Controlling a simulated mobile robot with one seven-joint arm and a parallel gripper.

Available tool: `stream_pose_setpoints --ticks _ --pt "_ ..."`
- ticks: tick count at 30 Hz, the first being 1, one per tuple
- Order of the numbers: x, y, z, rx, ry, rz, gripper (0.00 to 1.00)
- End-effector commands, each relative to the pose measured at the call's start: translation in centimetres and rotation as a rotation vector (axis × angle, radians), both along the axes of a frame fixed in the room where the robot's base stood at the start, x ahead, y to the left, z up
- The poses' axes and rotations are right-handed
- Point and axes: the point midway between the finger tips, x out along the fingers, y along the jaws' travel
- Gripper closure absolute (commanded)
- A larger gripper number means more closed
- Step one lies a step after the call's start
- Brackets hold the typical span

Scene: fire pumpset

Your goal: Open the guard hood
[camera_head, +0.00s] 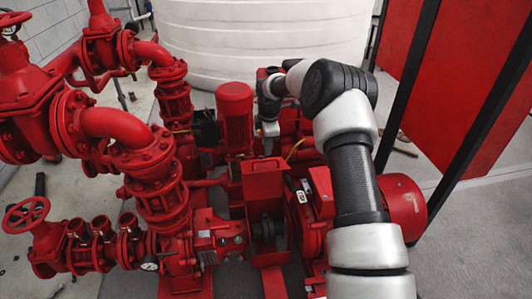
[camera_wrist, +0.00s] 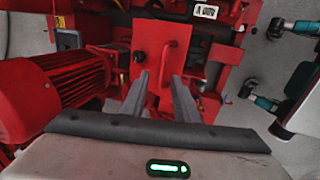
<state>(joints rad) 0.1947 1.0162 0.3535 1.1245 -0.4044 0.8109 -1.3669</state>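The guard hood, a red boxy sheet-metal cover (camera_head: 263,181), stands in the middle of the pumpset in the head view. A dark coupling (camera_head: 264,229) shows below it, through an open gap. In the wrist view a flat red plate with a small hole, which looks like part of the hood (camera_wrist: 161,48), lies just ahead of my fingers. My gripper (camera_wrist: 161,76) is open, with its two grey fingers apart and the plate's narrow lower part showing between them. I cannot tell whether they touch it.
Red pipes and valves (camera_head: 118,128) crowd the left. A red motor (camera_head: 404,204) lies right of the hood, partly behind my arm. A small upright red motor (camera_head: 235,116) stands behind it. A white tank (camera_head: 262,42) is at the back. Red panels (camera_head: 460,95) stand right.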

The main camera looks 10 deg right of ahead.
Motion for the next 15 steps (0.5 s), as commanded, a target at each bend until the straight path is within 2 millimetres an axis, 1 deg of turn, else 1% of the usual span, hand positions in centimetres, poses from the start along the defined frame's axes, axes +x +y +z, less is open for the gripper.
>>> stream_pose_setpoints --ticks 1,6,9,12,15 --pt "-0.3 0.0 1.6 0.0 -0.003 0.0 0.72" --pt "-1.3 0.1 5.4 0.001 -0.002 0.001 0.72" --pt "-1.8 0.1 7.0 0.001 -0.002 0.001 0.72" --pt "-2.1 0.1 8.2 0.001 -0.001 0.0 0.72" --pt "-2.3 0.1 8.9 0.001 0.001 0.0 0.72"
